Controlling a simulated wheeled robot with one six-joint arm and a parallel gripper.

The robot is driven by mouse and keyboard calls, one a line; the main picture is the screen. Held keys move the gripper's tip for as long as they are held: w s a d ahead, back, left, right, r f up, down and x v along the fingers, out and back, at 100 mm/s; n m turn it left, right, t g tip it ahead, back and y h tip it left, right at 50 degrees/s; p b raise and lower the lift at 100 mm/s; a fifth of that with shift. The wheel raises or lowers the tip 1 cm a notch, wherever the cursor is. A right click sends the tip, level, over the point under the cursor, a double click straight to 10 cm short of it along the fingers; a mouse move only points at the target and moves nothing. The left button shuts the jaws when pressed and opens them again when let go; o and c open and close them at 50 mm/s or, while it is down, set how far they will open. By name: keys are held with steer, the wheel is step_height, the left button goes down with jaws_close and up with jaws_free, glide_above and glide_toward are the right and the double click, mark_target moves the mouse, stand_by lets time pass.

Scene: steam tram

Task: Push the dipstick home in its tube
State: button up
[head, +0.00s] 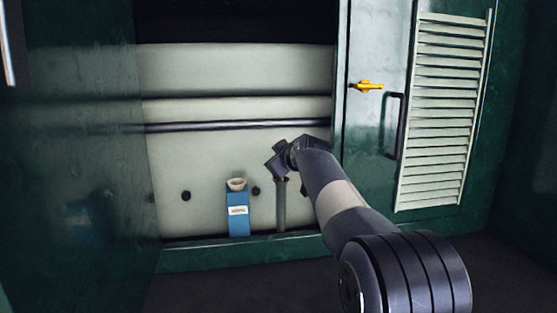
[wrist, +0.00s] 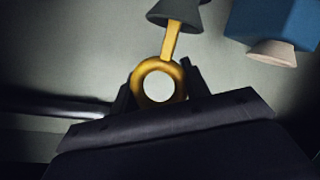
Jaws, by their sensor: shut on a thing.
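The dipstick shows in the wrist view as a yellow ring handle (wrist: 142,95) with a short yellow stem (wrist: 171,45). The stem runs into the flared grey mouth of the tube (wrist: 178,12), and a length of it shows between ring and mouth. My gripper (wrist: 158,80) is shut on the ring, one finger on each side. In the head view, my gripper (head: 279,162) is just above the upright grey tube (head: 281,210) in the open compartment.
A blue container (head: 238,212) with a pale round top stands left of the tube; it also shows in the wrist view (wrist: 275,20). A dark horizontal rail (head: 220,126) crosses the back wall. A green door with a yellow handle (head: 367,86) and louvres stands right.

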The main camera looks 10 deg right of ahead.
steer(key=shift+f+b, duration=0.75)
steer(key=shift+f, duration=0.25)
steer(key=o, duration=1.8)
steer(key=shift+r+p, duration=2.55)
steer(key=shift+r, duration=0.5)
